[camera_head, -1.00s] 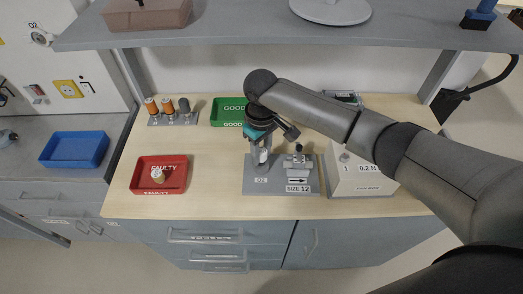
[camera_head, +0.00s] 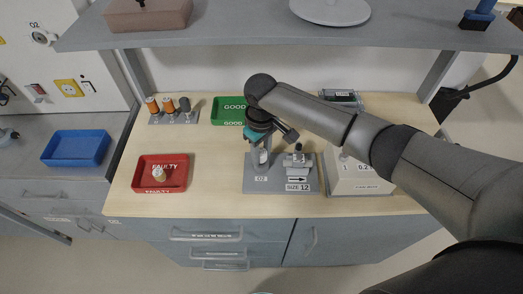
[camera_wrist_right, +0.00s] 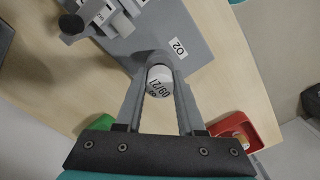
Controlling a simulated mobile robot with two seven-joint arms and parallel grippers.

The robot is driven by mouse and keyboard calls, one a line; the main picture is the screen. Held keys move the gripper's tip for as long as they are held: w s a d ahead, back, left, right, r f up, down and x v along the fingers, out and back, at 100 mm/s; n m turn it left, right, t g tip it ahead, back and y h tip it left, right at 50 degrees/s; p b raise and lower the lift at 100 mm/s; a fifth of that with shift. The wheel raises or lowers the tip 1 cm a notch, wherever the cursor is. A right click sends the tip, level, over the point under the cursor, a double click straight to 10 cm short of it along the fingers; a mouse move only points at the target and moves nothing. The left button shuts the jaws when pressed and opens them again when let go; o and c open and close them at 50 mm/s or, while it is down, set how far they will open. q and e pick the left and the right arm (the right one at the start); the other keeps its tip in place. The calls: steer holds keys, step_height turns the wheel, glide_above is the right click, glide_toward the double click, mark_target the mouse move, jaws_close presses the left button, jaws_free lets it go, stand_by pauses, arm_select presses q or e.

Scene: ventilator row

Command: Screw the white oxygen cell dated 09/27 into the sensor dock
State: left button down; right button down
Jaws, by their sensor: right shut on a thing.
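The white oxygen cell (camera_wrist_right: 159,80) sits between the fingers of my right gripper (camera_wrist_right: 160,88) in the right wrist view. Its face carries a date that looks like 09/27, shown turned. The gripper is shut on it. In the head view my right gripper (camera_head: 261,150) points down over the grey sensor dock (camera_head: 254,184) marked O2, with the white cell (camera_head: 263,157) at its tips. The cell is at the O2 position; how far it is seated cannot be told. My left gripper is not in view.
A clamp-like fixture (camera_head: 298,164) marked SIZE 12 stands on the dock's right. The red FAULTY tray (camera_head: 142,186) holds one small cell (camera_head: 159,174). The green GOOD tray (camera_head: 220,119), orange and grey cells (camera_head: 168,106) and torque meter (camera_head: 357,181) stand around. A shelf (camera_head: 240,36) overhangs.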

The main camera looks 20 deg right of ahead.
steer(key=shift+f+p, duration=0.35)
steer(key=shift+f, duration=0.25)
stand_by(1.1)
steer(key=c, duration=0.6)
jaws_free()
steer(key=shift+c, duration=0.2)
steer(key=shift+r, duration=0.1)
steer(key=shift+r+p, duration=0.65)
steer(key=shift+p, duration=0.35)
steer(key=shift+p, duration=0.3)
